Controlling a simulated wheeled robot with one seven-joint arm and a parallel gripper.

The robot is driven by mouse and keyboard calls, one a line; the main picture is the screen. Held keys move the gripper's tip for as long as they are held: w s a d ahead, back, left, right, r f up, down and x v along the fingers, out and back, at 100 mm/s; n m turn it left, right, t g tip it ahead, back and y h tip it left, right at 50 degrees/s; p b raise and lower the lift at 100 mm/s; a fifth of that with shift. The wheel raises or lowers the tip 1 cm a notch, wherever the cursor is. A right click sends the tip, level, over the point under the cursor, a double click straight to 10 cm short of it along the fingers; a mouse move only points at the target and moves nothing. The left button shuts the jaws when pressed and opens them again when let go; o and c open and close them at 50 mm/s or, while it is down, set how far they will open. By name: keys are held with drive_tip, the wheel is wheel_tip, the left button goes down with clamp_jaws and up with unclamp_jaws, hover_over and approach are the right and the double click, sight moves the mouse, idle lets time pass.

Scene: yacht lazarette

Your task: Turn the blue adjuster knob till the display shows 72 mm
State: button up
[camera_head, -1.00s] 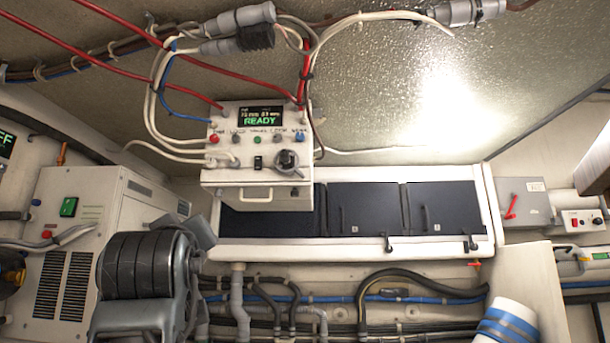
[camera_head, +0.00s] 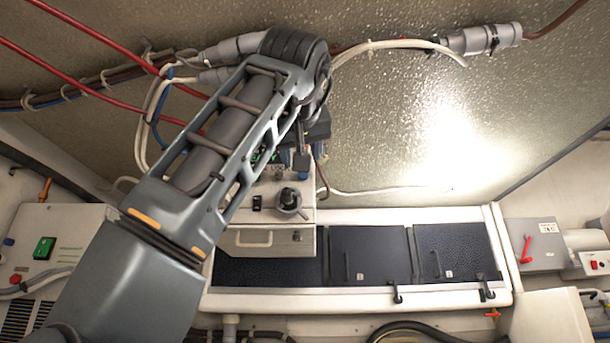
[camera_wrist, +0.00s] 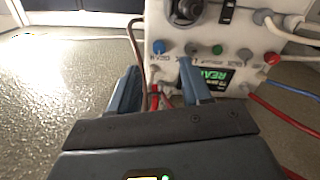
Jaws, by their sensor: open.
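The blue adjuster knob (camera_wrist: 161,47) is on the face of a white control box (camera_wrist: 228,20), beside a row of smaller grey, green and red buttons, in the wrist view. The box's display (camera_wrist: 215,75) shows green letters starting "REA"; my right finger covers part of it, and no millimetre figure is readable. My gripper (camera_wrist: 158,72) is open. Its two blue-grey fingers point at the box, with the knob just beyond the gap between their tips and apart from them. In the head view, my arm hides most of the display and buttons, and the box (camera_head: 270,240) shows below.
A black rotary switch (camera_head: 289,198) sits low on the box. Red cables (camera_head: 85,35) and white cables (camera_head: 390,45) run around the box. Dark-doored lockers (camera_head: 370,253) lie below it. A grey isolator box with a red handle (camera_head: 526,248) is at right.

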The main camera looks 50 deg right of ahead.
sight(303, 174)
drive_tip(key=shift+p+x, duration=0.9)
drive_tip(key=shift+x, duration=3)
drive_tip(key=shift+c, duration=0.5)
clamp_jaws()
